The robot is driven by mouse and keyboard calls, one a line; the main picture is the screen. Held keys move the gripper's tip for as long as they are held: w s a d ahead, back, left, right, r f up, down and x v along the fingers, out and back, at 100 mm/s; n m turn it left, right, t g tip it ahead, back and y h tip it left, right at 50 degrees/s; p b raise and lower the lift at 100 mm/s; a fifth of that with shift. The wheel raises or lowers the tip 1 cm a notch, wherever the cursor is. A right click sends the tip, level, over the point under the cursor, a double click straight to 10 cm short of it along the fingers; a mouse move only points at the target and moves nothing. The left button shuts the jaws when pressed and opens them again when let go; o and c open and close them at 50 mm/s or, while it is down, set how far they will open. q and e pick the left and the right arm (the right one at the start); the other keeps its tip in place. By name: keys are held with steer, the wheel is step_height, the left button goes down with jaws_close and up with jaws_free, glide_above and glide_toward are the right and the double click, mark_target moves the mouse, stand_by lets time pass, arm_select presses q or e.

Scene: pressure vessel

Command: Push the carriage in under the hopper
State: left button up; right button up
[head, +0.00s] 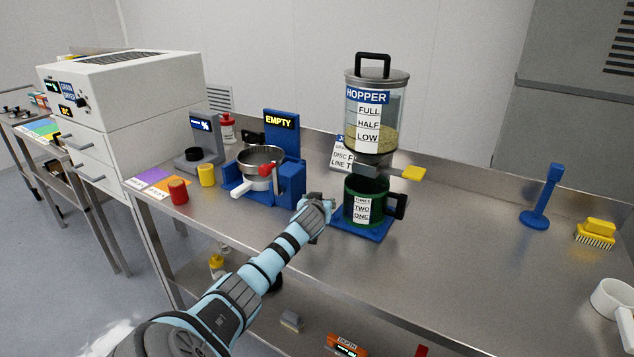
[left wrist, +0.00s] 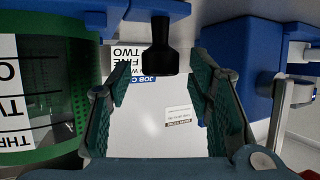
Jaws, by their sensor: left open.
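The hopper (head: 375,88) is a clear canister with a black top handle, marked FULL, HALF and LOW, with grain inside. Below its spout stands a green container (head: 378,190) marked with number lines, on a blue plate (head: 372,230) that looks like the carriage. In the left wrist view the green container (left wrist: 85,60) is at the left, and a black knob (left wrist: 162,50) stands on blue plate at the top. My left gripper (head: 322,204) is beside the container's left side. Its open fingers (left wrist: 160,88) are on either side of the knob's line; contact cannot be told.
A blue cradle (head: 289,185) with a metal bowl stands close left of my left gripper. A yellow tab (head: 414,173) sticks out below the hopper. A blue tool (head: 543,200) and a yellow brush (head: 597,232) are right. The bench between is clear.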

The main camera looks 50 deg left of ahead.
arm_select(q)
steer(key=v, duration=0.9)
steer(key=shift+s+d+r, duration=0.2)
steer(key=shift+s+d, duration=0.05)
steer(key=shift+d, duration=0.05)
